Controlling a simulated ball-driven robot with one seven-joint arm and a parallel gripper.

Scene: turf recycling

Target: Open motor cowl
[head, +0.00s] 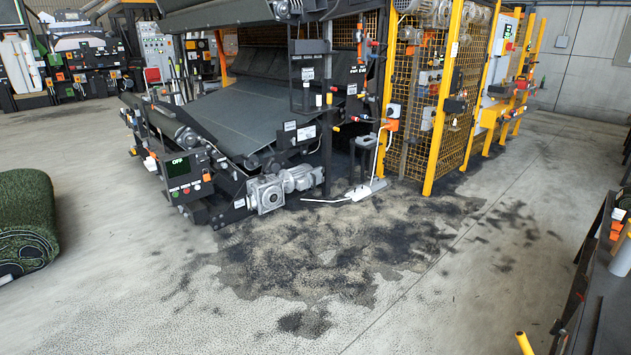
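A grey geared motor (268,194) sits low at the front corner of the large dark conveyor machine (250,110). Its finned cylindrical body (302,177) points to the right. I cannot tell which part is the motor cowl, or whether any cover there is open or shut. Other grey motors (432,12) show high up at the top of the machine, partly cut off by the picture's top edge. My gripper is not in view.
A control box with an "OFF" display (186,172) stands left of the motor. Yellow mesh guards (430,100) stand to the right. Rolled turf (26,222) lies at the left edge, a dark bench (600,290) at the right. The floor between is open, with black crumbs (330,245).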

